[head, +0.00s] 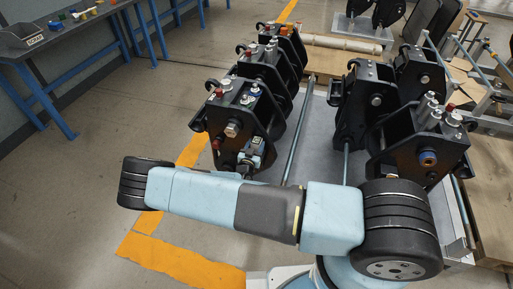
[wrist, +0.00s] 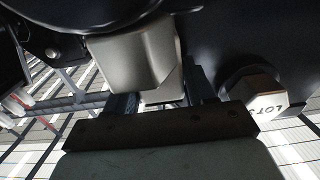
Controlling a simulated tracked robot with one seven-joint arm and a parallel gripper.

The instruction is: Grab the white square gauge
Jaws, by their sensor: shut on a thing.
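In the wrist view a pale grey-white, square-edged block (wrist: 138,58) fills the upper middle; I take it for the white square gauge. My gripper (wrist: 165,103) comes up from below, with dark fingers on either side of the block's lower end, shut on it. Shadow hides the exact contact. In the head view my gripper (head: 251,155) is at the front face of the near left black coupler (head: 243,110). The gauge cannot be made out there behind my own arm and hand.
A hexagonal metal bolt head (wrist: 262,98) with lettering sits close right of my gripper. Dark coupler parts crowd above. Another black coupler (head: 395,150) stands to the right, with a long rod (head: 298,135) between. A blue-legged workbench (head: 60,55) is at the far left; open floor lies before it.

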